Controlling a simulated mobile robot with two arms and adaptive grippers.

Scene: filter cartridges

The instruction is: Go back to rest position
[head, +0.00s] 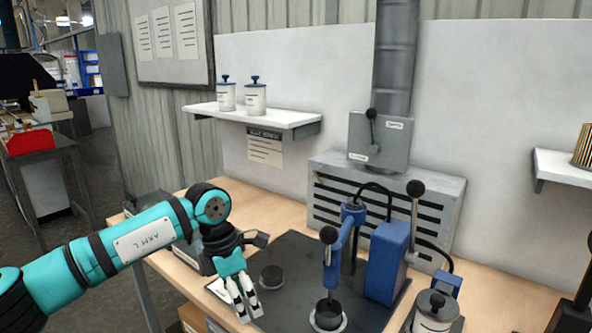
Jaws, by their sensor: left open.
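My left gripper (244,302) hangs at the front edge of the table, fingers pointing down and apart, with nothing between them. My left arm (130,245) reaches in from the left. A dark round puck-like part (272,276) sits on the black mat (300,252) just right of the gripper, apart from it. A blue lever press (386,262) stands on the mat, with a dark cup (328,313) under its ram. My right gripper is outside the view.
Two white canisters with blue knobs (256,97) stand on the left wall shelf (262,118). A grey vented box (420,215) backs the table. A lidded metal pot (436,308) stands at front right. A striped cartridge (583,147) is on the right shelf (560,170).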

